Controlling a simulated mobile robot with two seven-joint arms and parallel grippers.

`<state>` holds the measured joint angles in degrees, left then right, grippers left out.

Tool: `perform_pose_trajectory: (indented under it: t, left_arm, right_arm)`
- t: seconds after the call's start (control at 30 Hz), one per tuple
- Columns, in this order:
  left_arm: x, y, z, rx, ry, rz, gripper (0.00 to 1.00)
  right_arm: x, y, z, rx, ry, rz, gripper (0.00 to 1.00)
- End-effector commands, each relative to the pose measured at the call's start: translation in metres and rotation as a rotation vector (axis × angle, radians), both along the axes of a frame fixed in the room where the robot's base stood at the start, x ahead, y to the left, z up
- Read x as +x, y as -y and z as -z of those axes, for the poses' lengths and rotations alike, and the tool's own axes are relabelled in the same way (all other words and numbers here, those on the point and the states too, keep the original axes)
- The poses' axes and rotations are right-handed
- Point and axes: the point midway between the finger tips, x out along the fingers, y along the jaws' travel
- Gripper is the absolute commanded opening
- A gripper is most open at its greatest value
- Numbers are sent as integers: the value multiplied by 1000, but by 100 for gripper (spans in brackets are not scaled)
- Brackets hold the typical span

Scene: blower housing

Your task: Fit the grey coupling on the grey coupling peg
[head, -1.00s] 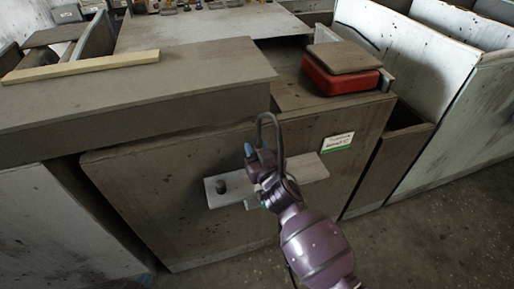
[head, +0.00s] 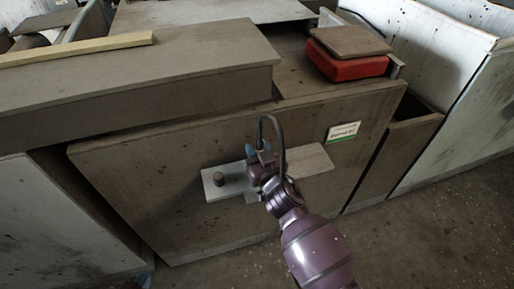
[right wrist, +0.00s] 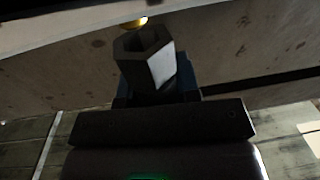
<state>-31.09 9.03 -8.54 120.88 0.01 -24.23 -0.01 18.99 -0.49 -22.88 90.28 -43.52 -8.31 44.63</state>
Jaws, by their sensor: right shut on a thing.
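A short dark grey peg (head: 218,179) stands up from the left end of a flat grey plate (head: 312,160) on the brown housing. My right gripper (head: 264,158) is just right of the peg, over the plate and apart from the peg. In the right wrist view, the right gripper (right wrist: 158,92) is shut on a grey hexagonal, hollow coupling (right wrist: 148,60), whose open end faces up in the picture. A blue finger (right wrist: 186,78) shows behind it. In the head view the coupling is too small to make out clearly between the fingers. My left gripper is not in view.
A red box with a brown lid (head: 345,66) sits on the bench behind, at the right. A pale wooden strip (head: 75,49) lies on the raised brown top (head: 150,75) at the left. A white and green label (head: 342,131) is right of the plate. The plate between peg and gripper looks clear.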

Motion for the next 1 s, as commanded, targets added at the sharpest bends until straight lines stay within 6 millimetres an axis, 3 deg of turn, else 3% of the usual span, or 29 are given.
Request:
perform_pose_trajectory:
  t: [1.0]
  left_arm:
    - [-10, 2, 21, -6, -38, -8, 0]
  right_arm:
    - [0, 0, 19, 2, -1, 0, 1]
